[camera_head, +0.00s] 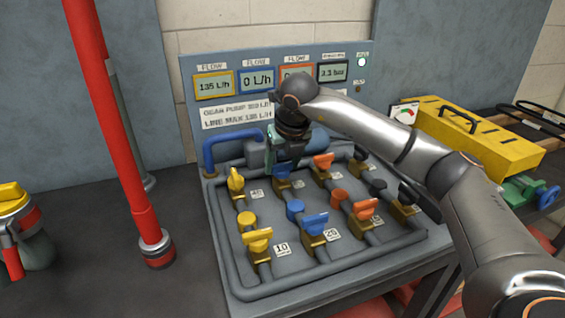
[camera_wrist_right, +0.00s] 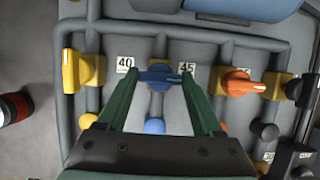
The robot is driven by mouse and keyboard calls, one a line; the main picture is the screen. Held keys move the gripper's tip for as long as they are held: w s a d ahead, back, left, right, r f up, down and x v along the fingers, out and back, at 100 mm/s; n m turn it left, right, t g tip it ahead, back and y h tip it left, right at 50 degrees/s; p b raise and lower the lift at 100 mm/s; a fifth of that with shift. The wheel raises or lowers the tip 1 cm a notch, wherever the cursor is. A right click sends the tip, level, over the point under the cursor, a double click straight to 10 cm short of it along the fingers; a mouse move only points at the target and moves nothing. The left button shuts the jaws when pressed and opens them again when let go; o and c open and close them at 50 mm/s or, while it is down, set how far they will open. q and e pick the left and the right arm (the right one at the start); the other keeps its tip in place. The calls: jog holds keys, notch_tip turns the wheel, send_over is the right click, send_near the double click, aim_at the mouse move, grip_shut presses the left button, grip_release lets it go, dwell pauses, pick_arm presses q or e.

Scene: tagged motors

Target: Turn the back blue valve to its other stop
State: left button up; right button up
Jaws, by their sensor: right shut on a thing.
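The back blue valve (camera_head: 282,171) sits in the back row of the pipe panel, between a yellow valve and an orange valve. In the wrist view its blue handle (camera_wrist_right: 160,79) lies crosswise to its pipe, between the labels 40 and 45. My right gripper (camera_wrist_right: 160,84) is shut on this handle, one green finger at each end. In the head view my right gripper (camera_head: 284,163) reaches down from above and hides part of the valve. The blue flow display (camera_head: 257,80) reads 0 L/h. My left gripper is in neither view.
The back yellow valve (camera_head: 235,182) and back orange valve (camera_head: 323,164) stand close on either side. A front blue valve (camera_head: 314,224) is nearer. My right arm partly covers the orange display (camera_head: 296,75). A red post (camera_head: 120,130) stands left; a yellow box (camera_head: 480,135) lies right.

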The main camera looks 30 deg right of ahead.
jog(key=shift+c, duration=1.3)
